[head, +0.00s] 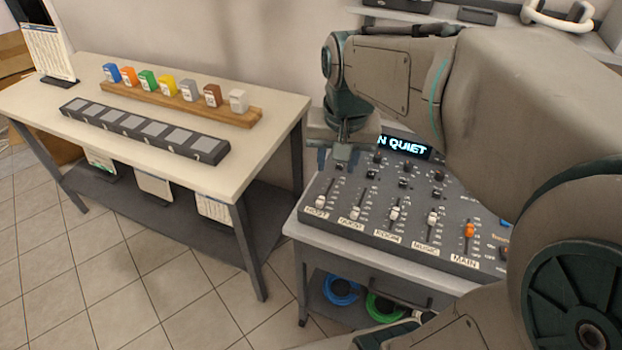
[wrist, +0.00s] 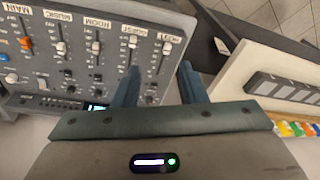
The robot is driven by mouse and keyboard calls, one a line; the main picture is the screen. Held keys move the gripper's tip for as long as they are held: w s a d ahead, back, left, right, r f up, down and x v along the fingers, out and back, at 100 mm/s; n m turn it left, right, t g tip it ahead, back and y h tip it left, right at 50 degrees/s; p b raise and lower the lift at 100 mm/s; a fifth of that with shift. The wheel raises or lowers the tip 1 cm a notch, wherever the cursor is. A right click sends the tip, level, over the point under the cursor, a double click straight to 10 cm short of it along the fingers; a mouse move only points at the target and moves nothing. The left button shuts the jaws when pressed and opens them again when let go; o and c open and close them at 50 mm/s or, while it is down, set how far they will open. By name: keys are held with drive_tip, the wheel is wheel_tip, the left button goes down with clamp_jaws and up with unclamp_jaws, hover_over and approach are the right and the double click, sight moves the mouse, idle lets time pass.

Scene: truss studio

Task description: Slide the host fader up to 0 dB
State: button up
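The host fader is a white cap (head: 320,201) at the low end of its slot, just above its HOST label, at the left of the grey mixer (head: 350,237). In the wrist view, where the panel appears upside down, the host cap (wrist: 167,47) sits beside its label at the top. My gripper (wrist: 159,67) is open and empty. Its fingers appear on either side of the line of the host slot, with the cap beyond the fingertips. In the head view my gripper (head: 334,160) hangs over the mixer's upper left part. Its height above the panel is unclear.
White guest (head: 355,213), room (head: 394,213) and music (head: 432,217) caps and an orange main cap (head: 469,230) stand to the right. A lit display (head: 405,146) is behind. A white table (head: 50,100) with coloured blocks stands left, across a gap.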

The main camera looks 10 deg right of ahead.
sight(320, 199)
drive_tip(key=w+f+m+g+b, duration=0.2)
drive_tip(key=w+f+m+b, duration=0.2)
drive_tip(key=w+f+b, duration=0.5)
drive_tip(key=w+f, duration=0.1)
drive_tip(key=f, duration=0.3)
drive_tip(key=w+f+p, duration=0.1)
drive_tip(key=f, duration=0.4)
drive_tip(key=w+f, duration=0.1)
drive_tip(key=f, duration=0.4)
drive_tip(key=shift+d+f+p, duration=0.2)
drive_tip(key=shift+d+p, duration=0.1)
clamp_jaws()
